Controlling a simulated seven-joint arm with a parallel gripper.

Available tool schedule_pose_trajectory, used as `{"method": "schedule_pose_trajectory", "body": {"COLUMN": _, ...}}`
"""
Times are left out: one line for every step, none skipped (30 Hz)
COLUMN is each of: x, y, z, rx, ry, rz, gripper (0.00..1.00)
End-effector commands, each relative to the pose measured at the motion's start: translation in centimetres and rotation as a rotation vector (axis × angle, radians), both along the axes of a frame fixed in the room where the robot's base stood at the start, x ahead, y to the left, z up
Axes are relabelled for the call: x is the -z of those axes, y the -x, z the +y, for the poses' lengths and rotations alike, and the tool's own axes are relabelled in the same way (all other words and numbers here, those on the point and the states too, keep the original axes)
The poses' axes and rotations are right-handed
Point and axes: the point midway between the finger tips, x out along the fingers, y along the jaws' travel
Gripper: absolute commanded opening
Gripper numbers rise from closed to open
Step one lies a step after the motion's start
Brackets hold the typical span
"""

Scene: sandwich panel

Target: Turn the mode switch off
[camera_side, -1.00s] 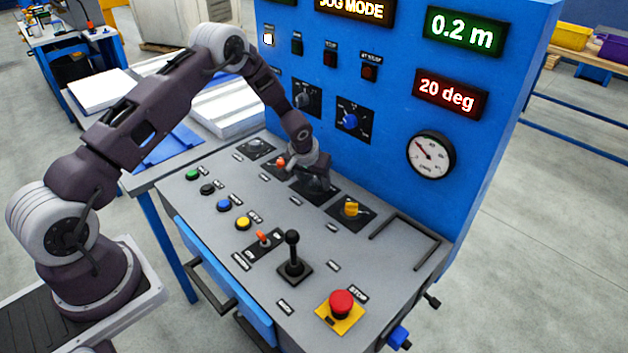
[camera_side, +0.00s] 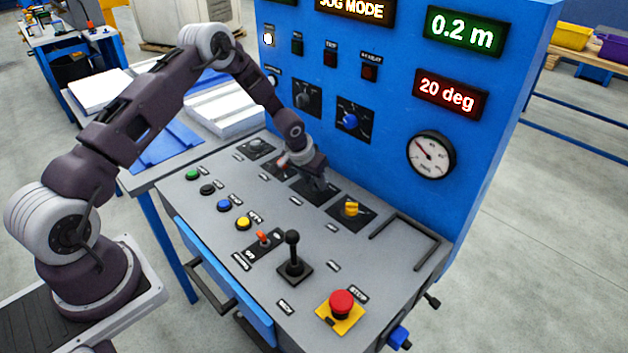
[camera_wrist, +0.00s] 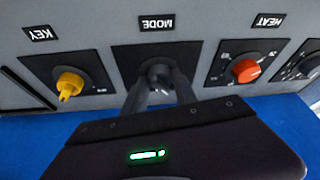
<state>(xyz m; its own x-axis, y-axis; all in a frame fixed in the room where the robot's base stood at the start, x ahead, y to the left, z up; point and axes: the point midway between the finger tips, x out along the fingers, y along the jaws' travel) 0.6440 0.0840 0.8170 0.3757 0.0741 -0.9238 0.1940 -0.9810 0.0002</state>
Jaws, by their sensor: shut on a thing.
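The mode switch (camera_wrist: 158,72) is a dark knob on a black plate, below the label MODE, which appears upside down in the wrist view. My gripper (camera_wrist: 160,88) is over it, with its two fingers on either side of the knob, shut on it. In the side view my gripper (camera_side: 318,183) stands on the rear row of the sloped desk, and it hides most of the switch and its markings. The display (camera_side: 352,8) at the top reads JOG MODE. The knob's exact pointing direction cannot be made out.
The yellow key switch (camera_wrist: 69,84) and the red-orange heat knob (camera_wrist: 246,70) flank the mode switch. A black joystick (camera_side: 292,252), an orange toggle (camera_side: 263,238) and a red stop button (camera_side: 341,303) stand nearer the front. The blue upright panel (camera_side: 400,100) rises close behind my gripper.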

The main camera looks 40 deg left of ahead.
Motion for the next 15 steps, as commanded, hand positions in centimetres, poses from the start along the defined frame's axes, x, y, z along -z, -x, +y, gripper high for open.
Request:
{"method": "schedule_pose_trajectory", "body": {"x": -0.06, "y": -0.01, "z": 0.09, "rx": 0.034, "ry": 0.003, "rz": -0.002, "gripper": 0.00}}
{"method": "schedule_pose_trajectory", "body": {"x": -0.05, "y": -0.02, "z": 0.13, "rx": 0.060, "ry": 0.003, "rz": -0.002, "gripper": 0.00}}
{"method": "schedule_pose_trajectory", "body": {"x": -0.04, "y": -0.02, "z": 0.15, "rx": 0.094, "ry": 0.003, "rz": -0.002, "gripper": 0.00}}
{"method": "schedule_pose_trajectory", "body": {"x": -0.04, "y": -0.02, "z": 0.16, "rx": 0.121, "ry": 0.004, "rz": -0.002, "gripper": 0.00}}
{"method": "schedule_pose_trajectory", "body": {"x": -0.02, "y": 0.00, "z": 0.17, "rx": 0.146, "ry": 0.003, "rz": -0.002, "gripper": 0.00}}
{"method": "schedule_pose_trajectory", "body": {"x": -0.01, "y": 0.01, "z": 0.21, "rx": 0.181, "ry": 0.003, "rz": -0.002, "gripper": 0.00}}
{"method": "schedule_pose_trajectory", "body": {"x": -0.02, "y": 0.01, "z": 0.19, "rx": 0.206, "ry": 0.003, "rz": -0.001, "gripper": 0.00}}
{"method": "schedule_pose_trajectory", "body": {"x": -0.02, "y": 0.01, "z": 0.24, "rx": 0.230, "ry": 0.003, "rz": -0.002, "gripper": 0.00}}
{"method": "schedule_pose_trajectory", "body": {"x": -0.05, "y": -0.02, "z": 0.21, "rx": 0.263, "ry": 0.003, "rz": -0.003, "gripper": 0.00}}
{"method": "schedule_pose_trajectory", "body": {"x": -0.02, "y": 0.00, "z": 0.27, "rx": 0.286, "ry": 0.003, "rz": -0.002, "gripper": 0.00}}
{"method": "schedule_pose_trajectory", "body": {"x": -0.02, "y": 0.00, "z": 0.22, "rx": 0.309, "ry": 0.004, "rz": -0.002, "gripper": 0.00}}
{"method": "schedule_pose_trajectory", "body": {"x": -0.02, "y": -0.01, "z": 0.28, "rx": 0.338, "ry": 0.003, "rz": -0.002, "gripper": 0.00}}
{"method": "schedule_pose_trajectory", "body": {"x": -0.04, "y": -0.04, "z": 0.28, "rx": 0.360, "ry": 0.003, "rz": -0.003, "gripper": 0.00}}
{"method": "schedule_pose_trajectory", "body": {"x": -0.04, "y": -0.04, "z": 0.28, "rx": 0.380, "ry": 0.002, "rz": -0.003, "gripper": 0.00}}
{"method": "schedule_pose_trajectory", "body": {"x": -0.03, "y": -0.01, "z": 0.30, "rx": 0.405, "ry": 0.003, "rz": -0.002, "gripper": 0.00}}
